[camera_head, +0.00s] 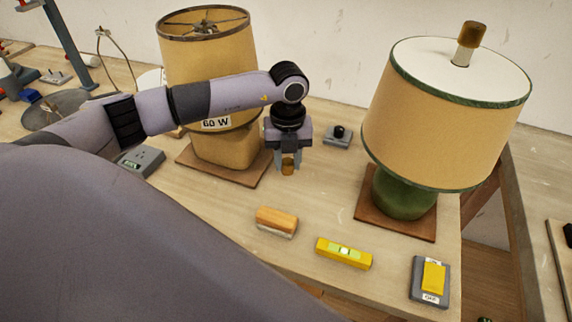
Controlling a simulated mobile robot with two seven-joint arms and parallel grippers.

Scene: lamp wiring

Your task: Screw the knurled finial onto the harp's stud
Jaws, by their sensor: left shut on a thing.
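My left gripper (288,163) points down over the bench, just right of the left lamp's base, shut on a small brown-gold piece that looks like the finial (288,168). Its knurling is too small to make out. The left lamp has a tan shade (207,55) marked "60 W", with dark spokes (205,18) across its top, and a tan base (225,152). The harp's stud is too small to tell among the spokes. My left forearm crosses in front of this shade. My right gripper is not in view.
The right lamp (447,110) has a brown knob (470,36) on top. A grey stand (338,137) is right of the gripper. A grey meter (140,161) sits left.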

